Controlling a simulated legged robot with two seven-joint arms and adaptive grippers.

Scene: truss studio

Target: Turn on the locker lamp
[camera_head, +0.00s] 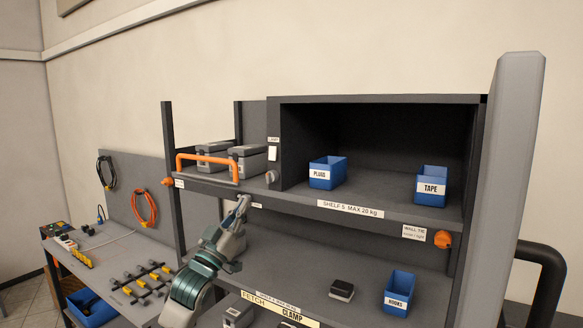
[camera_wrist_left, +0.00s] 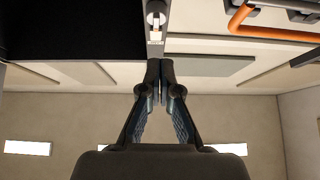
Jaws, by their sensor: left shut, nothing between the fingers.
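The locker (camera_head: 375,100) is a dark open-fronted box on the upper shelf, dim inside. On its left front post is a white switch (camera_head: 273,153) under a small label (camera_head: 273,140), with a round grey knob (camera_head: 271,177) below. My left gripper (camera_head: 243,203) is shut and empty, pointing up, lower and left of the knob by the shelf edge. In the left wrist view the shut fingertips (camera_wrist_left: 160,68) point at the post, with the knob (camera_wrist_left: 155,18) and white switch (camera_wrist_left: 155,33) just beyond, apart from the tips. My right gripper is out of view.
Inside the locker stand blue bins labelled PLUGS (camera_head: 327,173) and TAPE (camera_head: 431,187). An orange handle bar (camera_head: 207,158) juts out left of the post, before grey cases (camera_head: 248,163). The lower shelf holds a blue bin (camera_head: 398,293) and dark block (camera_head: 342,290).

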